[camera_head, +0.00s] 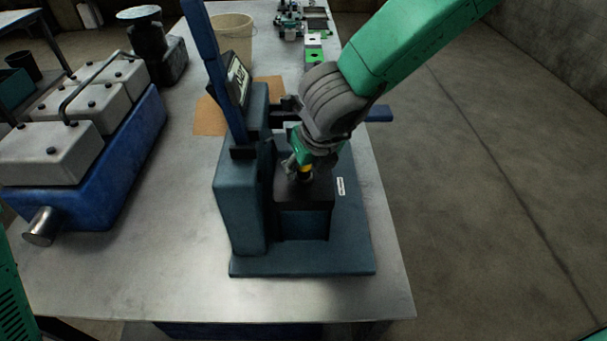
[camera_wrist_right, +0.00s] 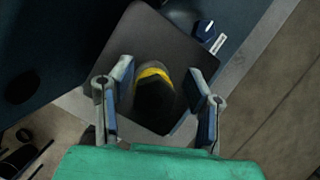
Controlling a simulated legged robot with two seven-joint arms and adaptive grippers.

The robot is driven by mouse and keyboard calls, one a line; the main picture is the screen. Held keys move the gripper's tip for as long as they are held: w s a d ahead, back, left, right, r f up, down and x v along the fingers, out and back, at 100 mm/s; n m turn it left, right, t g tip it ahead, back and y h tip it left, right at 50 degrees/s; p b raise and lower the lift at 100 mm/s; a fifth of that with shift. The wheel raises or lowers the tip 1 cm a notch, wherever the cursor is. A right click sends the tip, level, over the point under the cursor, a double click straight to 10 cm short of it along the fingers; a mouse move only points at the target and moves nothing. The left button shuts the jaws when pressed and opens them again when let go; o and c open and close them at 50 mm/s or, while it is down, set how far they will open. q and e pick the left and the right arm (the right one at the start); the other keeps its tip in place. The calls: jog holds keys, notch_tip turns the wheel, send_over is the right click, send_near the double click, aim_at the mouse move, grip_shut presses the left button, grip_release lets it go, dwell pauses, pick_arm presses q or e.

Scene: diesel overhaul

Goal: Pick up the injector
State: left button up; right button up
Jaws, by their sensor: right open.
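The injector (camera_wrist_right: 155,92) is a dark, roughly cylindrical piece with a yellow band. It stands on the dark block of the blue-grey test stand (camera_head: 300,258). My right gripper (camera_head: 303,163) is over the block, pointing down. In the right wrist view the right gripper (camera_wrist_right: 160,103) is open, with one finger on each side of the injector and visible gaps between. The lower end of the injector is hidden. My left gripper is not in view.
The stand has a tall blue post with a display (camera_head: 238,80) left of the block. A blue engine with grey covers (camera_head: 85,112) lies at left on the metal table (camera_head: 150,275). A beige bucket (camera_head: 233,35) and small parts stand farther back. The table's front is clear.

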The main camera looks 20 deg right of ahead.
jog(key=shift+d, duration=0.15)
jog(key=shift+s+d, duration=0.1)
jog(key=c, duration=0.3)
grip_shut()
jog(key=shift+a+r, duration=0.1)
jog(key=shift+a, duration=0.8)
jog(key=shift+d+r, duration=0.2)
jog(key=shift+d, duration=0.2)
jog(key=shift+d+r, duration=0.1)
jog(key=shift+r, duration=0.25)
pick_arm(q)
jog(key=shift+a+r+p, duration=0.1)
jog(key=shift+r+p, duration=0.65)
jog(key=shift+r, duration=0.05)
pick_arm(e)
notch_tip(320, 180, up, 17)
jog(key=shift+a, duration=0.2)
